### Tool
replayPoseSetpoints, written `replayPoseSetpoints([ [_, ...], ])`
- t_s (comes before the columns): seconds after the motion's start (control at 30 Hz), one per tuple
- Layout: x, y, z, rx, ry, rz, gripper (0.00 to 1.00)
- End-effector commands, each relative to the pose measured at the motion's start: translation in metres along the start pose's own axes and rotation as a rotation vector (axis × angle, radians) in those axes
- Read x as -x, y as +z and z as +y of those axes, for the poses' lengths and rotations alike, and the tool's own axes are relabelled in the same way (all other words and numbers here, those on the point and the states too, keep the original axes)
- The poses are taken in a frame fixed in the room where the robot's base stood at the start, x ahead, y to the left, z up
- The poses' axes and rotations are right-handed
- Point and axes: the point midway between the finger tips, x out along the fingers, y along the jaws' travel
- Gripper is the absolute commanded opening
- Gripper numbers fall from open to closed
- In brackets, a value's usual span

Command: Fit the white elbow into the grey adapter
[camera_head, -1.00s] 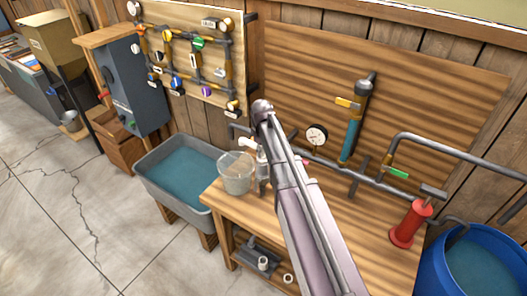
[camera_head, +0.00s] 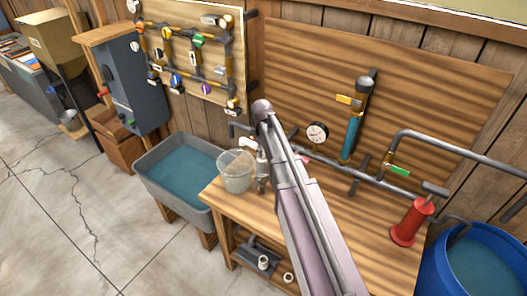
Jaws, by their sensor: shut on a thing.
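A small white elbow-like piece (camera_head: 248,143) shows just left of my arm, above the rim of a clear bucket on the bench. A pale grey upright part (camera_head: 262,165) stands directly below and right of it, beside the bucket. It may be the grey adapter, but it is too small to be sure. I cannot tell whether the white piece is seated in it or only touching. My arm crosses the middle of the view and covers the area to their right. My gripper cannot be made out; it seems hidden behind the arm.
The clear bucket (camera_head: 236,172) stands at the left end of the wooden bench (camera_head: 226,198). A grey water basin (camera_head: 160,190) is to its left. Behind are a gauge (camera_head: 317,132) and pipes. White fittings (camera_head: 263,262) lie below.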

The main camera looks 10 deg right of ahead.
Motion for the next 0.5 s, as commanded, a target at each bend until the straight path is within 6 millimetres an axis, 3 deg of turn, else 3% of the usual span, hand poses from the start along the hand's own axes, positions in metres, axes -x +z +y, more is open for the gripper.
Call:
replayPoseSetpoints([
  [0.2, 0.0002, 0.0001, 0.0001, 0.0, 0.0, 0.0, 0.0],
  [0.23, 0.0002, 0.0001, 0.0001, 0.0, 0.0, 0.0, 0.45],
  [0.33, 0.0002, 0.0001, 0.0002, 0.0, 0.0, 0.0, 0.74],
  [0.5, 0.0001, 0.0001, 0.0002, 0.0, 0.0, 0.0, 0.76],
])
